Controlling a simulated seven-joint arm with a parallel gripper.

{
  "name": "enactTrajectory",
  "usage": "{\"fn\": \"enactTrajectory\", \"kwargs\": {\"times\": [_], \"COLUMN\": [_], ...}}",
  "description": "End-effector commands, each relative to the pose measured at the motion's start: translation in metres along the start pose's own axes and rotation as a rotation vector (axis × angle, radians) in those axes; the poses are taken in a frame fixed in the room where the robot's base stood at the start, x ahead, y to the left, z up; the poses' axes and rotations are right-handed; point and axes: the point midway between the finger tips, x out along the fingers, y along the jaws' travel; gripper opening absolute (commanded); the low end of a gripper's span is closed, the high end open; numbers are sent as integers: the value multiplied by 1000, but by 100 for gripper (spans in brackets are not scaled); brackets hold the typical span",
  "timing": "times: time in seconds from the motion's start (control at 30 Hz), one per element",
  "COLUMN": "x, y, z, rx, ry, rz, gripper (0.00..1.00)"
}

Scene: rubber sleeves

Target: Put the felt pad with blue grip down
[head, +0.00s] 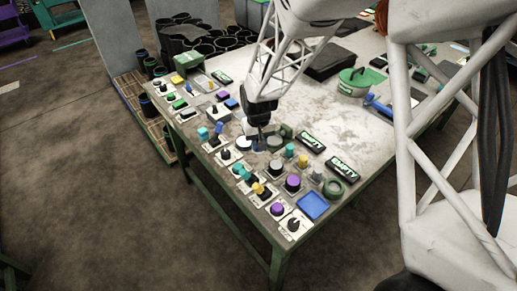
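My gripper (259,132) is dark and points down over the near part of the worktable. Its fingertips are small in the picture. A small grey-blue piece (258,147) shows right under the fingertips, at or just above the table top. It may be the felt pad with blue grip, but its shape and grip are too small to make out. I cannot tell whether the fingers are shut on it or apart from it.
The worktable (313,93) has a bare, stained middle. Rows of small parts with coloured knobs line its near left edge. A white disc (243,143) and a dark green ring (275,143) flank my gripper. A blue tray (313,206) lies near the front corner.

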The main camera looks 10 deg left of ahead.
Motion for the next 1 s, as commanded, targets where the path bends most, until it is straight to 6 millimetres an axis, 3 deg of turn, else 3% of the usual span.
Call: {"fn": "enactTrajectory", "kwargs": {"times": [0.4, 0.87, 0.9, 1.0], "x": [36, 39, 39, 39], "y": [0, 0, 0, 0], "z": [0, 0, 0, 0], "rx": [0, 0, 0, 0], "ry": [-2, -1, 0, -1], "rz": [0, 0, 0, 0], "gripper": [4, 4, 28, 43]}}
